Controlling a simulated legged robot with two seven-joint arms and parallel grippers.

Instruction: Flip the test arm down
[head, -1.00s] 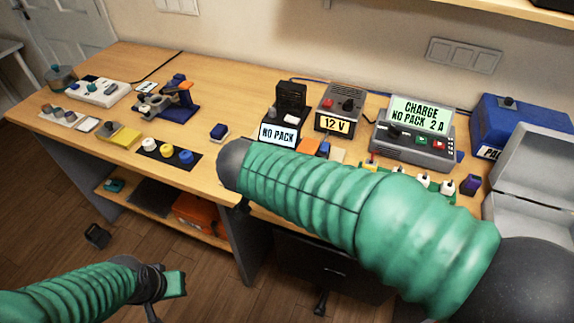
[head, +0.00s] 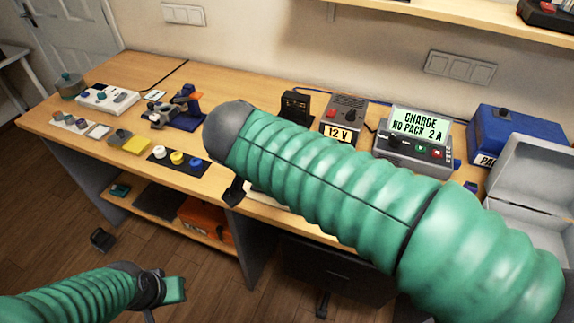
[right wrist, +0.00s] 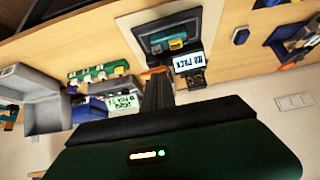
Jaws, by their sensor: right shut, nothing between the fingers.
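A dark blue fixture (head: 187,123) stands at the back left of the bench, with an orange-tipped arm (head: 186,92) on it. This looks like the test arm; its exact tilt is too small to tell. A blue and orange part at the right edge of the right wrist view (right wrist: 292,38) appears to be the same fixture.
A mat with white, yellow and blue knobs (head: 177,159) lies in front of the fixture. A 12 V supply (head: 343,118), a charger (head: 415,137) and an open grey case (head: 535,180) stand to the right. My right forearm covers the bench's middle front.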

